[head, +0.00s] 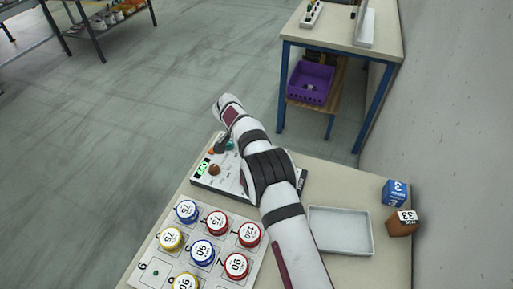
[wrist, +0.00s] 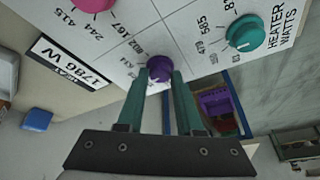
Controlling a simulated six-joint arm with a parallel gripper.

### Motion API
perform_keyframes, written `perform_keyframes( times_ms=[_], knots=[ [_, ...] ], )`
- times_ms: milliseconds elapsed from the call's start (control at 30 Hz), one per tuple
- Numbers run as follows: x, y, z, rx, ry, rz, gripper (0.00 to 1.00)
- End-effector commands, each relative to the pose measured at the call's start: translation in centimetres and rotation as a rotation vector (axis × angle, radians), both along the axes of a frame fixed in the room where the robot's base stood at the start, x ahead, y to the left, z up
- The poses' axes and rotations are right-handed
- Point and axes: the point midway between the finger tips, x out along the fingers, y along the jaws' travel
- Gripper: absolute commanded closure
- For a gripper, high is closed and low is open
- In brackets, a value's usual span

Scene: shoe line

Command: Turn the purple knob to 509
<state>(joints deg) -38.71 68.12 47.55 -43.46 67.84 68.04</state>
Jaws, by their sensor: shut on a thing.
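The purple knob (wrist: 159,68) sits on a white panel (wrist: 190,20) in the wrist view. My gripper (wrist: 158,82) has its two teal fingers on either side of the knob and is shut on it. Small printed numbers stand around the knob, partly hidden by the fingers. I cannot make out a 509 mark or the knob's pointer. In the head view the panel (head: 204,181) lies at the table's far edge, and my arm covers much of it, so the purple knob is hidden there.
A pink knob (wrist: 95,4) and a teal knob (wrist: 245,33) flank the purple one. A label reads 1786 W (wrist: 60,62). A numbered board (head: 152,272) with round pieces, an empty grey tray (head: 371,232), a blue cube (head: 395,193) and a brown block (head: 400,226) share the table.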

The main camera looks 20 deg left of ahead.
Motion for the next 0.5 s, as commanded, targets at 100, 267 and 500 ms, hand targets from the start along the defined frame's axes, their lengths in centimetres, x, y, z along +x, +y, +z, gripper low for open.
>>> perform_keyframes(
  times_ms=[100,267,500],
  knots=[
    [0.07,0.13,0.0,0.002,-0.002,-0.061,1.0],
    [0.11,0.16,0.01,0.001,-0.001,-0.125,1.0],
    [0.14,0.15,0.02,0.001,-0.001,-0.168,1.0]
  ],
)
